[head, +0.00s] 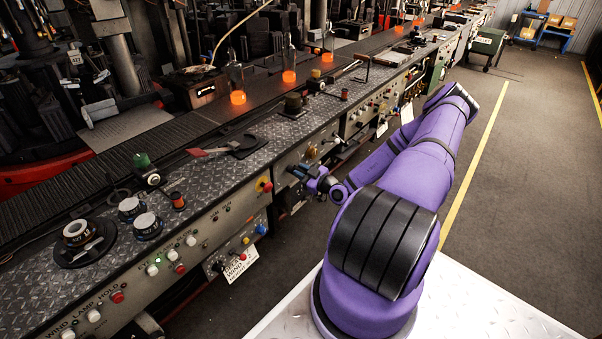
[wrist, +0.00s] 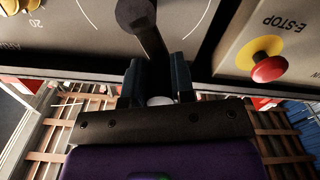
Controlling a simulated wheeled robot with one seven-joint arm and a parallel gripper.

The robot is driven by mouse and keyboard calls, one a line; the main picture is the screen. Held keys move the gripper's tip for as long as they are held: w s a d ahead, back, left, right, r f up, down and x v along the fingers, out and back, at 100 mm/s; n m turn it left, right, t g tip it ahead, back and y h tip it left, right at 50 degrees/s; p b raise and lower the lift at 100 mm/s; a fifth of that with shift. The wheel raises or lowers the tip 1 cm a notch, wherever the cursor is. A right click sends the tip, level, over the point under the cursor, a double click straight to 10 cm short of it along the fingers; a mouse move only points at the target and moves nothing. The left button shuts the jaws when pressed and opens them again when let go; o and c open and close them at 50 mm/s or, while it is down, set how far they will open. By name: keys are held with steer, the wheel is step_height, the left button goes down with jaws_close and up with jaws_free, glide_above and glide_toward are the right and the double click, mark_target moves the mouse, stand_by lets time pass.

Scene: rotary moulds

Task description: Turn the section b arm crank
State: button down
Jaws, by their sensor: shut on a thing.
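The crank (wrist: 146,32) shows in the wrist view as a dark arm with a round hub at the top, on a grey panel with a white arc scale. It slants down and slightly right from the hub to its handle end. My gripper (wrist: 157,82) is shut on that handle end, one dark finger on each side. The handle is largely hidden between the fingers; a pale round part shows there. In the head view my gripper (head: 301,173) is at the front panel of the machine line, and the crank is too small and covered to make out.
A red E-stop button on a yellow ring (wrist: 268,68) sits right of the crank; it also shows in the head view (head: 265,185). Glowing bottles (head: 289,76) stand on the conveyor behind. The floor (head: 530,160) to the right is clear.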

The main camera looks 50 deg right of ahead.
steer(key=shift+d, duration=0.1)
steer(key=c, duration=1)
jaws_free()
steer(key=shift+o, duration=0.2)
steer(key=shift+s, duration=0.1)
steer(key=s, duration=1)
steer(key=shift+s+d, duration=0.35)
steer(key=shift+d, duration=0.05)
